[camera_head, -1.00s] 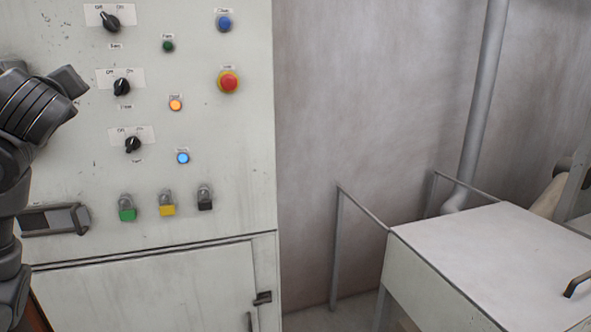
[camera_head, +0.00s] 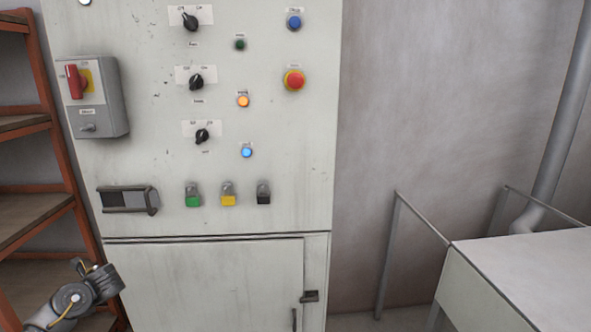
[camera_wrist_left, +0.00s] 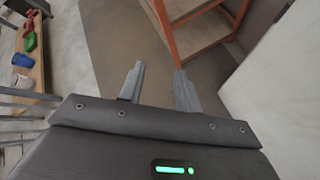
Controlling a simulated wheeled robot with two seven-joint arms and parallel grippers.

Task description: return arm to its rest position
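My left arm shows at the lower left of the head view, in front of the orange shelf; its fingers are outside that view. In the left wrist view my left gripper (camera_wrist_left: 160,84) has its two grey fingers apart with only floor between them, so it is open and empty. It points down toward the floor near the foot of the orange shelf. My right gripper is in neither view.
A grey control cabinet (camera_head: 230,270) with knobs, buttons and padlocks stands ahead. A red-handled switch box (camera_head: 92,97) is on its left. An orange shelf (camera_head: 60,150) stands left of it, a pale metal box (camera_head: 530,270) at right. A wooden bench (camera_wrist_left: 38,75) holds small items.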

